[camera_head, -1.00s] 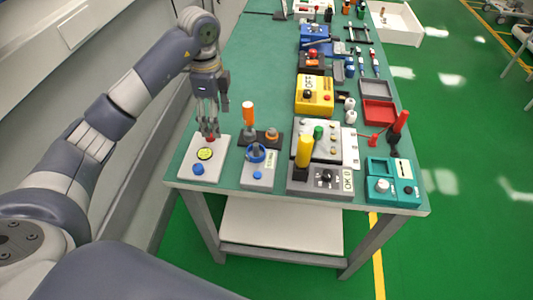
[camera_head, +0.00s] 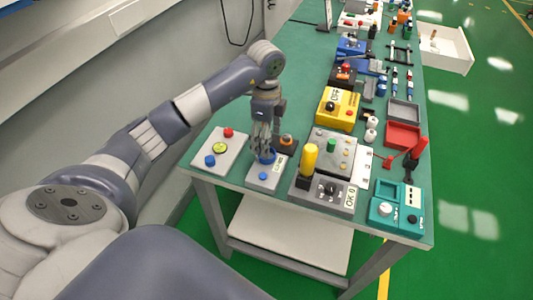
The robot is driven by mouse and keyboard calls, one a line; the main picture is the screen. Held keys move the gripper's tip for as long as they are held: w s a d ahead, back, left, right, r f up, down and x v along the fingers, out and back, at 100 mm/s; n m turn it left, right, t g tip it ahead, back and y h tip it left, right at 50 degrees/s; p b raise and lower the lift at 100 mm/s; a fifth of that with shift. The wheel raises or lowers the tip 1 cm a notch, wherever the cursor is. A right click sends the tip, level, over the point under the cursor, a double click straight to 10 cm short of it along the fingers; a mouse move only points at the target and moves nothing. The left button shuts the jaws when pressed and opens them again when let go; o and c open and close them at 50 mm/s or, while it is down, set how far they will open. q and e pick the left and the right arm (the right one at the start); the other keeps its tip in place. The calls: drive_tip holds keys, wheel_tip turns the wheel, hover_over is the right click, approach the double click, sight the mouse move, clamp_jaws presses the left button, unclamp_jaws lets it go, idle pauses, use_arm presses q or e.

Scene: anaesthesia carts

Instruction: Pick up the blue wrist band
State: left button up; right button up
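A blue ring, which looks like the wrist band (camera_head: 268,158), sits on a light grey box (camera_head: 262,178) with a blue button near the front left of the table. My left gripper (camera_head: 264,150) points down right over the ring, its fingertips at or just above it. The fingers hide part of the ring. I cannot tell whether they touch it or how far apart they are. My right gripper is not in view.
A light box with red and blue buttons (camera_head: 234,150) stands left of the ring. A yellow cylinder (camera_head: 309,160) stands close on the right. A teal device (camera_head: 385,213) is at the front right corner of the green table (camera_head: 295,85).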

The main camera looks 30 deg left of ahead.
sight(269, 158)
use_arm(q)
drive_tip(key=shift+d+f, duration=0.2)
drive_tip(key=shift+f, duration=0.1)
drive_tip(key=f, duration=0.1)
drive_tip(key=f+p, duration=0.1)
drive_tip(key=f, duration=0.1)
drive_tip(key=f+p, duration=0.1)
drive_tip(key=shift+s+d+f, duration=0.1)
drive_tip(key=shift+d+f, duration=0.05)
drive_tip(key=shift+d, duration=0.15)
drive_tip(key=shift+f, duration=0.2)
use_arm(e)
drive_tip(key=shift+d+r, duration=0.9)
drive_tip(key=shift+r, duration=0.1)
